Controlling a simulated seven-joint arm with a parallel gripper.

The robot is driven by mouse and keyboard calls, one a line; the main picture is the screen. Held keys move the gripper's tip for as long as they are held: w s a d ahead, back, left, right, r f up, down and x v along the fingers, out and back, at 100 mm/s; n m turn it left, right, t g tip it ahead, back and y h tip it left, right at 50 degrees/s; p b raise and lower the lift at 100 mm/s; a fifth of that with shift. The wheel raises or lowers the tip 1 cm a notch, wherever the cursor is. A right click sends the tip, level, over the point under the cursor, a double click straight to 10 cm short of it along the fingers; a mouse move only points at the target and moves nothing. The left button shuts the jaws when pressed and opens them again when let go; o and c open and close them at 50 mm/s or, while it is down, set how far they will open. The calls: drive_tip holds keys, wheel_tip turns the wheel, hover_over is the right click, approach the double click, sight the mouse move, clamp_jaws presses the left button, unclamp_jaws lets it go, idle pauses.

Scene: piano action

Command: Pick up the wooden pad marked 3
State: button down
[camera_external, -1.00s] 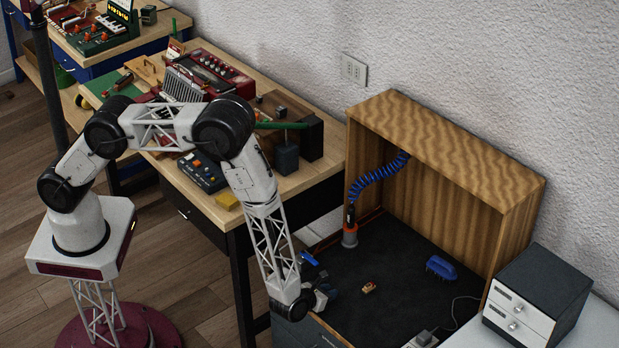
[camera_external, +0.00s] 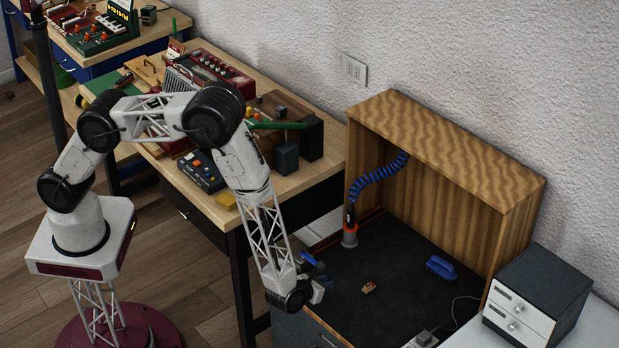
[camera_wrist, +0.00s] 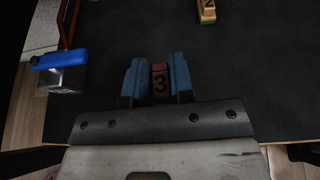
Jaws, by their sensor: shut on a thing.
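The wooden pad marked 3 (camera_wrist: 160,84) shows in the wrist view between the two blue fingers of my gripper (camera_wrist: 157,72). It is a small block with a reddish end and a dark 3 on its face. My gripper is shut on it, with a finger against each side. In the external view my gripper (camera_external: 318,283) is at the left front edge of the dark-floored wooden box, and the pad cannot be made out there. I cannot tell how high the pad is above the floor.
Another wooden pad, marked 2 (camera_wrist: 207,10), lies on the dark floor; it also shows in the external view (camera_external: 368,287). A blue-topped metal object (camera_wrist: 62,68) stands left of my gripper. A blue brush (camera_external: 441,267) lies farther right. The floor between is clear.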

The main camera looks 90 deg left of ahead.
drive_tip(key=s+r, duration=0.1)
drive_tip(key=s, duration=1.4)
drive_tip(key=shift+a, duration=0.25)
drive_tip(key=shift+r, duration=0.1)
